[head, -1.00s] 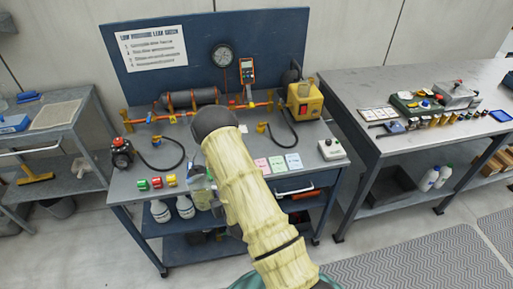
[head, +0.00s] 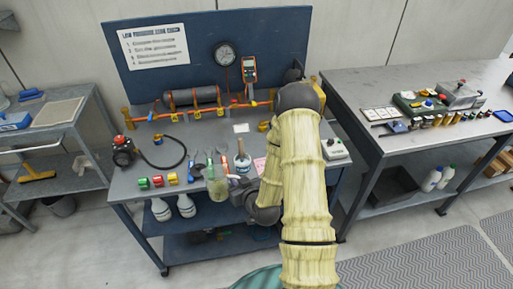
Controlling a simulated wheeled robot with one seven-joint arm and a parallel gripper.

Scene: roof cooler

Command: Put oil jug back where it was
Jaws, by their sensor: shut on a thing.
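The oil jug appears to be the pale green, see-through container (head: 217,188) at the front edge of the middle workbench. It looks roughly upright and overlaps the bench edge in the picture. My gripper (head: 232,194) reaches it from the right, below my bent arm, and is shut on it. The fingertips are small and hard to make out. I cannot tell the exact gap between the jug and the bench.
The blue middle workbench (head: 128,189) carries tools, a cup (head: 242,161) and coloured blocks (head: 158,181) close behind the jug. White bottles (head: 186,205) stand on its lower shelf. A right bench (head: 400,88) holds small parts, with white jugs (head: 432,179) below.

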